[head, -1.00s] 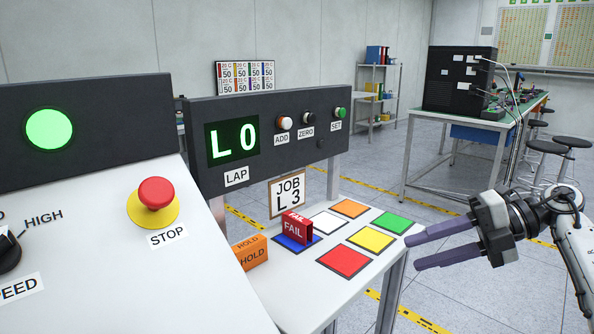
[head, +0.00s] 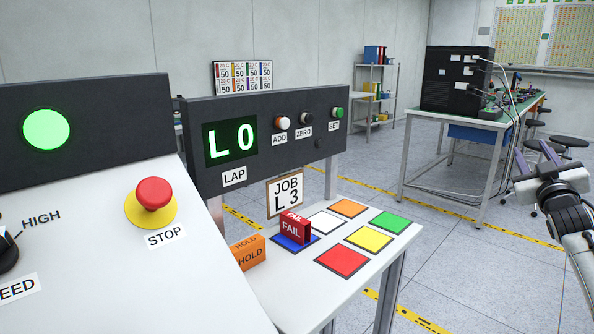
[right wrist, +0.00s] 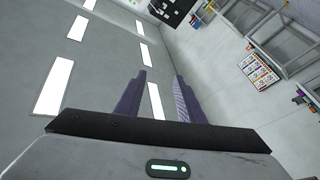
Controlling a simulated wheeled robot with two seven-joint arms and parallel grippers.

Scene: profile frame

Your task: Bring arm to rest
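My right gripper (head: 533,152) is at the right edge in the head view, with its purple fingers pointing up. It is clear of the white table and holds nothing. In the right wrist view its two fingers (right wrist: 161,76) stand apart with empty space between them, against the ceiling lights and wall. My left gripper is not in view.
The white table (head: 330,283) bears coloured squares, a red FAIL block (head: 294,229) and an orange HOLD block (head: 249,252). A panel (head: 230,108) reads L0. A red STOP button (head: 154,193) is at left. A workbench (head: 460,122) stands behind; floor between is open.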

